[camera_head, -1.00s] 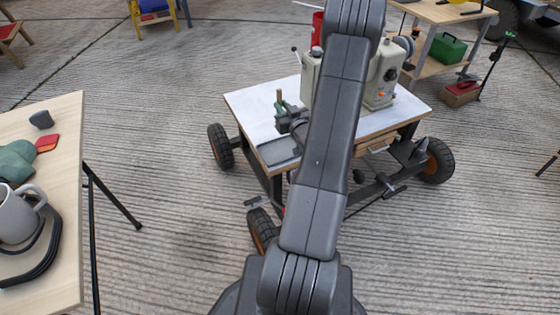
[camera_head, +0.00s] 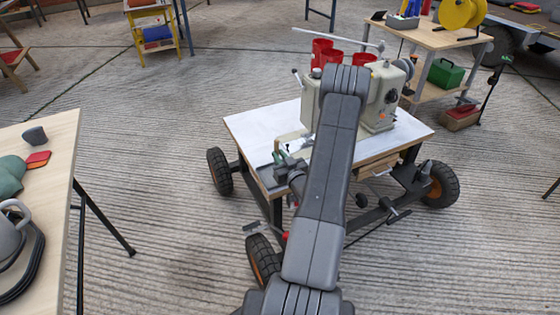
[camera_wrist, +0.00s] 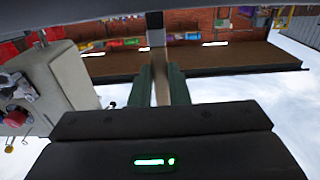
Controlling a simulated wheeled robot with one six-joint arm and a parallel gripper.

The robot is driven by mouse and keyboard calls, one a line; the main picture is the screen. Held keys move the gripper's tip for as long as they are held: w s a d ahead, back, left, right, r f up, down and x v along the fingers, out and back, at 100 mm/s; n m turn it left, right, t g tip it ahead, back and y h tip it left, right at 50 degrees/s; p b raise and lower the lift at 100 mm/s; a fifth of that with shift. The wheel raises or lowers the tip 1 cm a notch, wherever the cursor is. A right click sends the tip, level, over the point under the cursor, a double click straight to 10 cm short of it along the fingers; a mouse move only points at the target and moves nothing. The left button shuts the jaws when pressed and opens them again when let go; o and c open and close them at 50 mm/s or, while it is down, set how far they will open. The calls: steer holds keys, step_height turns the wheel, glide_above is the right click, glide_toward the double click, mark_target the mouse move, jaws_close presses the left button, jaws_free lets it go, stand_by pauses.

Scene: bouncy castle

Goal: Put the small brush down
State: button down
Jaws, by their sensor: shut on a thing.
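My gripper (camera_head: 283,157) is over the near left part of the white-topped wheeled table (camera_head: 255,122). In the wrist view its green fingers (camera_wrist: 161,72) are closed on the small brush (camera_wrist: 160,88). The brush's pale, narrow shaft shows between the fingers, with a dark end beyond them. In the head view the brush is too small to make out surely. I cannot tell whether it touches the tabletop.
A beige machine (camera_head: 379,105) with red cups (camera_head: 332,58) behind it stands on the table's right part; it also shows in the wrist view (camera_wrist: 62,78). The tabletop's left part is mostly clear.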

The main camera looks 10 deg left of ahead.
steer(key=shift+f, duration=0.4)
steer(key=shift+f, duration=0.2)
steer(key=c, duration=1.4)
jaws_free()
steer(key=shift+r, duration=0.1)
steer(key=shift+r, duration=0.15)
steer(key=shift+s+d, duration=0.25)
steer(key=shift+s, duration=0.05)
steer(key=shift+b+v, duration=3.4)
steer(key=shift+v, duration=2.25)
